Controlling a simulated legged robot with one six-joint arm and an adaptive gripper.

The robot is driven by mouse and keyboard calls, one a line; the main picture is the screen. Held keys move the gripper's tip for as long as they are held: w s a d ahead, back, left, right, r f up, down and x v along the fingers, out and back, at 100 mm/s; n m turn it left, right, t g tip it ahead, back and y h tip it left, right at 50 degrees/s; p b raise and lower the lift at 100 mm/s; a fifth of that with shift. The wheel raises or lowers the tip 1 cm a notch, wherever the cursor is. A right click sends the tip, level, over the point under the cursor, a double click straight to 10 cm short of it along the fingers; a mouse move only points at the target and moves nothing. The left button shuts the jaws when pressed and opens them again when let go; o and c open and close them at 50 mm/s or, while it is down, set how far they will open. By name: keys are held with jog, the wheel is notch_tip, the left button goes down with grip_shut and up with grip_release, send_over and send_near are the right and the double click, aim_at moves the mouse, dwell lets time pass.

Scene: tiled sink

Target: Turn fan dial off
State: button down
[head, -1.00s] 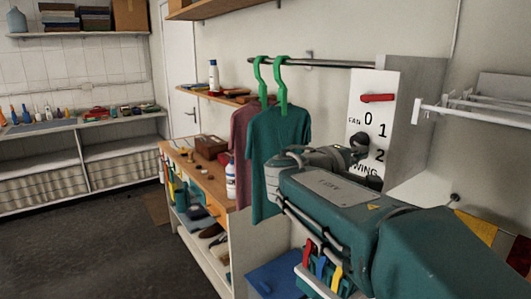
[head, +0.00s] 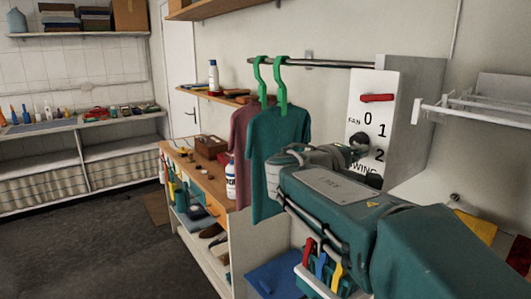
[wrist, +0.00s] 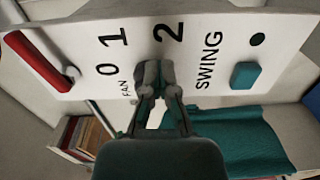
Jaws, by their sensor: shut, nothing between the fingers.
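A white panel (head: 357,104) carries a red handle (head: 377,98), which also shows at the left of the wrist view (wrist: 38,62). It bears the word FAN with 0, 1 and 2, and SWING. My gripper (wrist: 154,76) is shut, its tips at the panel face in the middle of the arc of numbers, left of SWING and below the 2. The dial at that spot is hidden or merges with the dark fingertips; I cannot tell its setting or whether I touch it. My gripper also shows in the head view (head: 358,146).
A teal knob (wrist: 245,75) and a black dot sit beyond SWING. Teal and maroon shirts (head: 272,150) hang on green hangers left of my arm. A white drying rack (head: 480,112) stands out from the wall at right. The floor at left is clear.

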jog(key=shift+r, duration=1.05)
dwell(0.4)
jog(key=shift+s+d+r, duration=0.15)
jog(key=shift+s, duration=0.1)
jog(key=v, duration=0.6)
jog(key=shift+w+d+f, duration=0.45)
jog(key=shift+w+d, duration=0.2)
jog(key=shift+d, duration=0.15)
jog(key=shift+w+d+f, duration=0.4)
jog(key=shift+w+d, duration=0.25)
jog(key=shift+d, duration=0.1)
jog(key=shift+w+d+f, duration=0.45)
jog(key=shift+w+d, duration=0.2)
jog(key=shift+d, duration=0.15)
jog(key=shift+w+r, duration=0.1)
